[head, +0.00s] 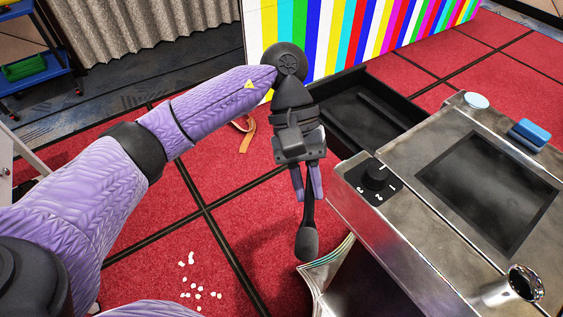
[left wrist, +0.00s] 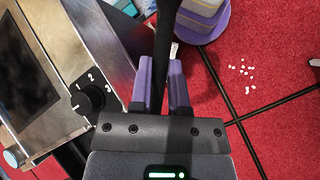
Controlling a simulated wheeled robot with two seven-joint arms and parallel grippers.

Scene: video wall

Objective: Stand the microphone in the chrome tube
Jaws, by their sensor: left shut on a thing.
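The black microphone (head: 307,240) hangs from my left gripper (head: 308,190), with its rounded thick end pointing down. The gripper's purple fingers are shut on its shaft. In the left wrist view the dark shaft (left wrist: 168,30) runs up between the fingers (left wrist: 163,88). The chrome tube (head: 522,284) is at the lower right of the head view, with its open mouth showing. It sits at the near end of the metal console (head: 410,217), well to the right of the microphone and apart from it. My right gripper is not in view.
The console bears a black knob panel (head: 376,182), a dark inset screen (head: 490,190), a blue block (head: 529,134) and a pale round disc (head: 477,101). A black open tray (head: 350,118) lies behind. White bits (head: 190,258) lie on the red floor.

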